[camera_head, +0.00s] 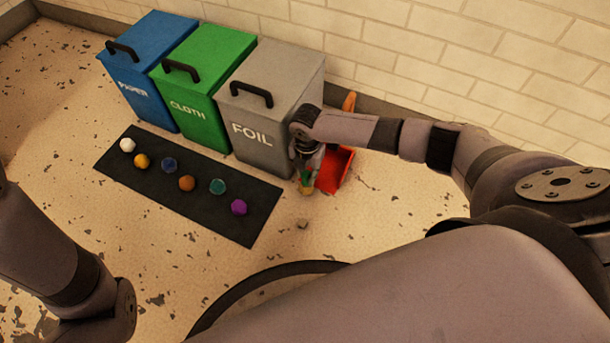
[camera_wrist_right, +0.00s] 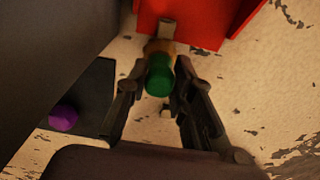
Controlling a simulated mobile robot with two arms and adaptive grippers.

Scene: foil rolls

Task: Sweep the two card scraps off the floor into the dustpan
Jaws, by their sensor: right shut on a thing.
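My right gripper (camera_head: 307,172) points down just in front of the grey FOIL bin. In the right wrist view its two fingers (camera_wrist_right: 160,85) are closed around the green handle (camera_wrist_right: 159,76) of a small brush with a tan part beyond it. The brush (camera_head: 305,189) is at floor level beside the red dustpan (camera_head: 338,168), whose edge also shows at the top of the wrist view (camera_wrist_right: 210,22). One small pale scrap (camera_head: 302,224) lies on the floor nearer me. The wrist view shows a small pale piece (camera_wrist_right: 165,112) just below the brush; I cannot tell surely what it is.
Blue PAPER (camera_head: 148,60), green CLOTH (camera_head: 205,85) and grey FOIL (camera_head: 270,100) bins stand along the brick wall. A black mat (camera_head: 185,190) with several coloured balls lies before them. Worn, flaked floor to the right of the dustpan is free.

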